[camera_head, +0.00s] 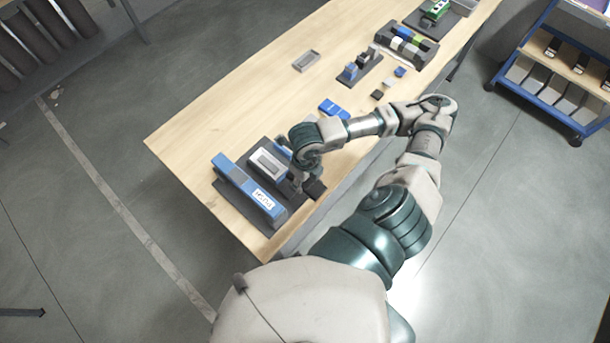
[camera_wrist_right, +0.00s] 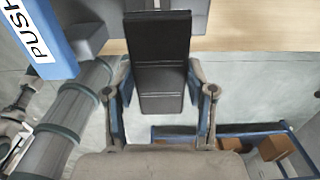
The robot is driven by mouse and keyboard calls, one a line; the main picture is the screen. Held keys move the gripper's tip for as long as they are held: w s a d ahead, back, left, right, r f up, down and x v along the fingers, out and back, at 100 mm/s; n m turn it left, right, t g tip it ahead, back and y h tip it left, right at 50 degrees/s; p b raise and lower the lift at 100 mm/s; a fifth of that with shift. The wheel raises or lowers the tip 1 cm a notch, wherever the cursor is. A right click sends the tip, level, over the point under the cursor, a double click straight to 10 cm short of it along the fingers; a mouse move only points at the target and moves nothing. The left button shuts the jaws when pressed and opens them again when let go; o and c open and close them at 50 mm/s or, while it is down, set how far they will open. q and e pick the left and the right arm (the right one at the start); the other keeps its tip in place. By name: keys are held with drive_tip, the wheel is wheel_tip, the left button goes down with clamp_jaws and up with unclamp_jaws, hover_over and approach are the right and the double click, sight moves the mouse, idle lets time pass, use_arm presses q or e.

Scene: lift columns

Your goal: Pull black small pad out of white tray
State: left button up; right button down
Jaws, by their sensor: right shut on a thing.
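The black small pad (camera_wrist_right: 160,45) is a flat dark slab in the wrist view, between the two fingers of my right gripper (camera_wrist_right: 160,98). The gripper is shut on it. In the head view my right gripper (camera_head: 299,180) is at the near right side of the dark fixture, and the black pad (camera_head: 315,188) shows beside it, near the table's edge. The white tray (camera_head: 253,157) has a pale rim and sits in the fixture, left of the gripper. The pad appears outside the tray. My left gripper is not in view.
A blue bar (camera_head: 235,182) with a white PUSH label lies along the fixture's left side. A blue box (camera_head: 333,108), a grey tray (camera_head: 306,61) and several small blocks are farther up the wooden table (camera_head: 215,110). Bare table lies left of them.

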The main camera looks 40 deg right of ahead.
drive_tip(key=shift+a+r+p, duration=0.2)
drive_tip(key=shift+r+p, duration=0.5)
drive_tip(key=shift+r, duration=0.15)
drive_tip(key=shift+a+r+p, duration=0.15)
drive_tip(key=shift+r+p, duration=0.5)
drive_tip(key=shift+r, duration=0.15)
drive_tip(key=shift+d+r+p, duration=0.1)
drive_tip(key=shift+r+p, duration=0.55)
drive_tip(key=shift+p, duration=0.05)
drive_tip(key=shift+d+r, duration=0.1)
drive_tip(key=shift+d, duration=0.05)
